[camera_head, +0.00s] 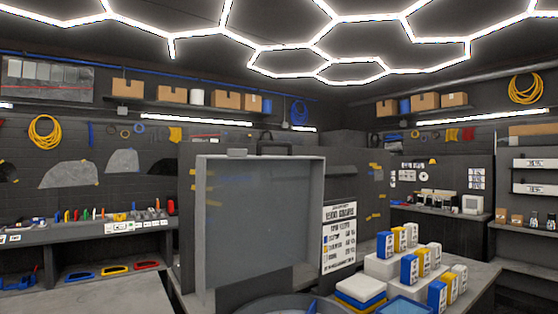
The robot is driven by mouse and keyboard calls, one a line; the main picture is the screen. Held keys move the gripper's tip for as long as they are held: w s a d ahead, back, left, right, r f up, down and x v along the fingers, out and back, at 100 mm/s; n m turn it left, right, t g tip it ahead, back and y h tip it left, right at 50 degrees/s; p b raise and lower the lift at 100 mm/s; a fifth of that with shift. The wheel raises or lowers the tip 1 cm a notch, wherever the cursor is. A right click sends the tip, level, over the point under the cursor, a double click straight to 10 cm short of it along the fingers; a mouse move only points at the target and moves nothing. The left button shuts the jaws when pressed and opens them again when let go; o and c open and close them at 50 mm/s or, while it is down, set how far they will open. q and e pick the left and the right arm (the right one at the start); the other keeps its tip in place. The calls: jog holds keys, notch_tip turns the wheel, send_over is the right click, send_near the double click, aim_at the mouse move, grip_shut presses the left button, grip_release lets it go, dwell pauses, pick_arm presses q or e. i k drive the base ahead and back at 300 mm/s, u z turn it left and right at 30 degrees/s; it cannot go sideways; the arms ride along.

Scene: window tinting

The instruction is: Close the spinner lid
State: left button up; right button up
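A large upright grey translucent panel in a pale frame (203,225) stands at the centre; it looks like the spinner lid, raised, though I cannot be sure. A dark handle-like piece (277,139) shows above its top edge. The dark curved rim (262,305) of a round tub, perhaps the spinner, shows below the panel and is cut off by the bottom edge. How the panel joins the tub is not visible. Neither of my grippers is in view.
A table on the right holds blue, yellow and white bottles (409,270), white blocks and a blue-yellow stack (361,292). A printed sign (339,235) stands beside the panel. A workbench (90,233) with small tools runs along the left wall.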

aim_at(316, 163)
jog(key=z, duration=2.15)
jog(key=i, duration=2.55)
jog(key=u, duration=3.95)
